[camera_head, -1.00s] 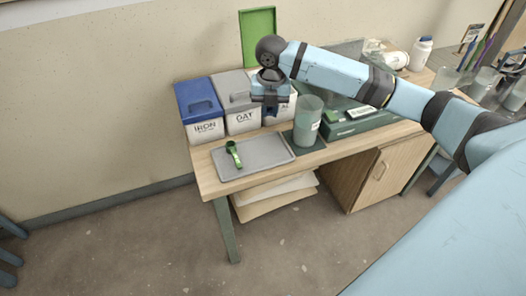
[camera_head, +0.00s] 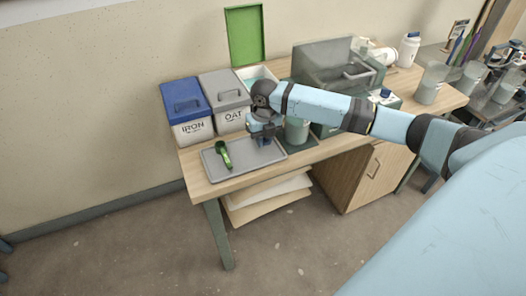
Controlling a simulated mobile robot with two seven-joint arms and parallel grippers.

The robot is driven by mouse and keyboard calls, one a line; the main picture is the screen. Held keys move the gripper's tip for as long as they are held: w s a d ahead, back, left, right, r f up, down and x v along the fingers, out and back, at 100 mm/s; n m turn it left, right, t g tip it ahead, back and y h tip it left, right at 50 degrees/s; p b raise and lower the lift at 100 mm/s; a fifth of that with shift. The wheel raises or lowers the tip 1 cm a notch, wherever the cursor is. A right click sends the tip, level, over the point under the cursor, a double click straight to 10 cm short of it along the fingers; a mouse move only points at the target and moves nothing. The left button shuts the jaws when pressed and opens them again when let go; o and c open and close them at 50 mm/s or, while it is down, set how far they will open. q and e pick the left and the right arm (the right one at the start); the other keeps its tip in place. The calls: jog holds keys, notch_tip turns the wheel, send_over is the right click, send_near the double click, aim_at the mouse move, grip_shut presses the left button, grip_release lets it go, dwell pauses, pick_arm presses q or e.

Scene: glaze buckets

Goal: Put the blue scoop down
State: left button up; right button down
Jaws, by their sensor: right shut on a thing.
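My right gripper (camera_head: 264,133) points down over the right end of the grey tray (camera_head: 238,169), close above it. It is shut on the blue scoop, which is mostly hidden by the fingers and wrist; only a small bluish part shows below. I cannot tell whether the scoop touches the tray. A green scoop (camera_head: 223,154) lies on the left part of the tray. My left gripper is not in view.
A blue-lidded IRON bucket (camera_head: 188,112) and a grey-lidded OAT bucket (camera_head: 226,100) stand behind the tray. An open bucket with a raised green lid (camera_head: 245,36) is beside them. A glass jar (camera_head: 297,131) stands close right of the gripper.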

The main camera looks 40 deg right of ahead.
aim_at(263, 158)
notch_tip(263, 158, down, 5)
jog(key=shift+r, duration=0.2)
jog(key=shift+f, duration=0.3)
jog(key=shift+f, duration=0.1)
jog(key=c, duration=1.1)
grip_release()
